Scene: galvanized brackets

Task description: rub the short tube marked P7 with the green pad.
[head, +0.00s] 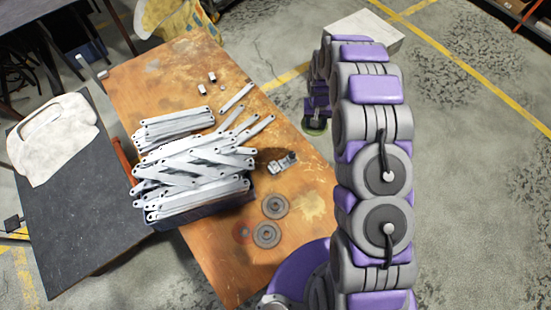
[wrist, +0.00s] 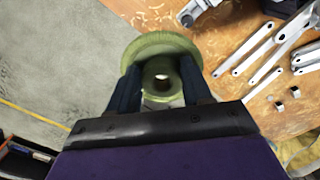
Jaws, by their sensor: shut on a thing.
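My gripper (head: 314,114) hangs to the right of the wooden table in the head view. It is shut on the green pad (head: 315,127), a round disc with a hollow upright grip. In the wrist view the pad (wrist: 150,46) shows beyond the fingers (wrist: 162,86), with its grip between them. Two short metal tubes stand near the table's far end, one upper (head: 212,76) and one lower (head: 202,89). Two tubes also show at the right of the wrist view (wrist: 279,107) (wrist: 295,93). I cannot read any P7 mark on them.
A dark crate (head: 215,208) heaped with galvanized brackets (head: 195,170) fills the table's middle. Loose bars (head: 236,97), a metal clamp-like part (head: 283,163) and two grey discs (head: 267,235) lie nearby.

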